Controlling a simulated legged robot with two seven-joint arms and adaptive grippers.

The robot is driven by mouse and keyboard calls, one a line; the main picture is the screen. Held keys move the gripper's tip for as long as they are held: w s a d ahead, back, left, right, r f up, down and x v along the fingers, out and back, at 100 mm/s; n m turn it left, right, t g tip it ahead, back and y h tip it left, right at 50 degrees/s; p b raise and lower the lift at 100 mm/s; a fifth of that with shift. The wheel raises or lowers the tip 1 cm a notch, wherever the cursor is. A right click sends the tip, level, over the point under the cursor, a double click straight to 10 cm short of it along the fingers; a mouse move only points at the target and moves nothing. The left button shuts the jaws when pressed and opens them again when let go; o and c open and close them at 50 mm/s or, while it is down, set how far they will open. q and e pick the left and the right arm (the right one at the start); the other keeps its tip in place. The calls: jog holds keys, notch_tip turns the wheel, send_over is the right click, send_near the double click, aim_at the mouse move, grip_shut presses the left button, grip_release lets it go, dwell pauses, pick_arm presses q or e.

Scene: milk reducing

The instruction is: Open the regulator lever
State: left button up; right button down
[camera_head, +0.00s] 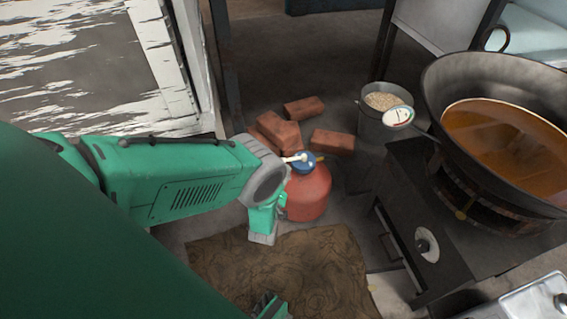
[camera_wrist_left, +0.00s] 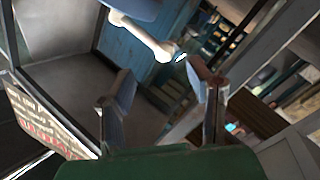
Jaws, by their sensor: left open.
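A red gas cylinder (camera_head: 308,192) stands upright on the floor in the head view. A blue regulator (camera_head: 304,165) sits on its top, with a white lever (camera_head: 296,158) sticking out to the left. My left gripper (camera_head: 262,238) is beside the cylinder, at its left. In the left wrist view the regulator (camera_wrist_left: 138,6) is at the top edge and the lever (camera_wrist_left: 142,38) reaches down and right. My left gripper (camera_wrist_left: 163,88) is open and empty, with the lever's end beyond its fingertips. A small green part of mine shows at the bottom edge of the head view, mostly cut off.
Several bricks (camera_head: 332,142) lie behind the cylinder. A bucket of grain (camera_head: 384,124) stands behind and right of it. A large pan (camera_head: 440,85) of orange-brown liquid sits on a stove (camera_head: 425,215) at right. A brown sack (camera_head: 312,265) lies in front.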

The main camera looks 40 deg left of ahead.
aim_at(283, 159)
pick_arm(q)
jog(key=b+x, duration=0.2)
jog(key=x, duration=0.4)
jog(key=shift+a+f, duration=0.1)
jog(key=shift+a, duration=0.1)
jog(key=shift+d, duration=0.1)
jog(key=shift+c, duration=1.2)
grip_shut()
